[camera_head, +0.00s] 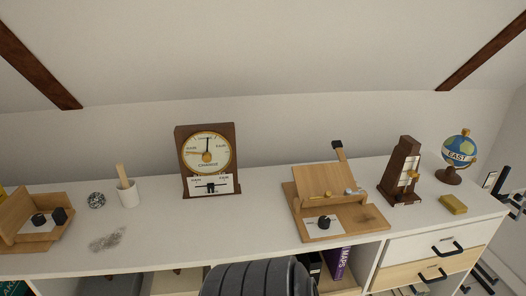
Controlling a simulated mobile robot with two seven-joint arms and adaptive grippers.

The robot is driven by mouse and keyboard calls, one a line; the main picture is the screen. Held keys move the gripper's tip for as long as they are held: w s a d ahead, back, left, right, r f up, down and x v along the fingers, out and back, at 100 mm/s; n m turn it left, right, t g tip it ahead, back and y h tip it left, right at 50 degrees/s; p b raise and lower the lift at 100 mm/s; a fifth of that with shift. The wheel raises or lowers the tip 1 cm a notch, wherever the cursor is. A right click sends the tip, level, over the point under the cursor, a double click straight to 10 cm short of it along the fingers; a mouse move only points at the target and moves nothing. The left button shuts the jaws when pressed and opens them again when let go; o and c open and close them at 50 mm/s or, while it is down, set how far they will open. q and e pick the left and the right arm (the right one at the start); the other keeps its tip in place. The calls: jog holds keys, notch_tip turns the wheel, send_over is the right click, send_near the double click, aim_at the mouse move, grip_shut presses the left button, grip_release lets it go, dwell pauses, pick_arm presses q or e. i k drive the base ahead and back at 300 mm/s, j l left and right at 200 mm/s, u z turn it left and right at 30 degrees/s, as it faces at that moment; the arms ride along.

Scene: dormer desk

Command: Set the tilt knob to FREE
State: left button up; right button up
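A wooden stand with a tilted board (322,184) sits on the desk top right of centre. A small black knob (324,223) is on a white plate at the front left of its base; the plate's lettering is too small to read, so I cannot tell its setting. Another wooden stand (30,236) at the far left also carries a dark knob (39,219) on a white plate, with a black block beside it. I cannot read which knob is the tilt knob. Neither of my grippers shows clearly in this view.
A wooden clock-like dial (207,158) stands at the back centre. A white cup (128,194) and a speckled ball (96,200) are left of it. A metronome (401,171), globe (460,150) and yellow block (453,204) stand at the right.

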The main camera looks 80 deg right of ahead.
aim_at(324, 222)
jog(key=z, duration=3.25)
